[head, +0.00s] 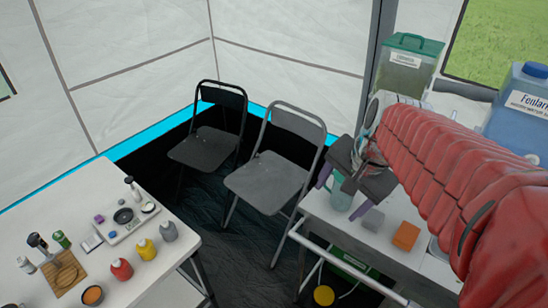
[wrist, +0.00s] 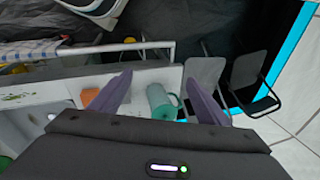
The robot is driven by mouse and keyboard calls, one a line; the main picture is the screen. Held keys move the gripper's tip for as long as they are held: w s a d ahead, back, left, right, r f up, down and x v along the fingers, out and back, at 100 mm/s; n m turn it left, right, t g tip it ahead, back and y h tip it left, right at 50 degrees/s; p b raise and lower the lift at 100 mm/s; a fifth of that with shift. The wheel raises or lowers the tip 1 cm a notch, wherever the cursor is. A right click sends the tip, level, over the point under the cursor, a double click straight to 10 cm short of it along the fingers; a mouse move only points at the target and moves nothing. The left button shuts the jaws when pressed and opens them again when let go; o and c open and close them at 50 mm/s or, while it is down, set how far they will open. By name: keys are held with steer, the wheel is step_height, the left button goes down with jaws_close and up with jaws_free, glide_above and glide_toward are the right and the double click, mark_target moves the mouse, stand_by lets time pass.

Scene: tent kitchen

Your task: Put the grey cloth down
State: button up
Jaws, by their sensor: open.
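My gripper (head: 344,192) is open above the left end of the right-hand counter, with its purple fingers apart. In the wrist view my gripper (wrist: 158,80) has nothing between its fingers. A small grey, block-like thing (head: 372,219) lies on the counter beside an orange block (head: 405,236); it may be the folded grey cloth, but I cannot tell. In the wrist view my left finger seems to hide it. The orange block (wrist: 91,97) shows left of that finger. A teal mug (head: 341,197) stands below the fingers and also shows in the wrist view (wrist: 162,103).
The counter (head: 318,207) has a rail (head: 330,252) along its front. A green-lidded container (head: 404,66) and blue water container (head: 515,110) stand behind. Two folding chairs (head: 268,182) (head: 210,145) stand left. A white table (head: 170,262) holds bottles and a scale. A checked towel (wrist: 28,52) hangs on the rail.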

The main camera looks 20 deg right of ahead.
steer(key=s+a+n+t, duration=0.1)
steer(key=s+a+n, duration=0.1)
steer(key=a+n, duration=0.3)
steer(key=s+a+r+n+t, duration=0.1)
steer(key=s+a+n, duration=0.2)
steer(key=a+n, duration=0.2)
steer(key=shift+s+r+n+h, duration=0.2)
steer(key=shift+s+n+h, duration=0.15)
steer(key=shift+n, duration=0.75)
steer(key=shift+s, duration=0.1)
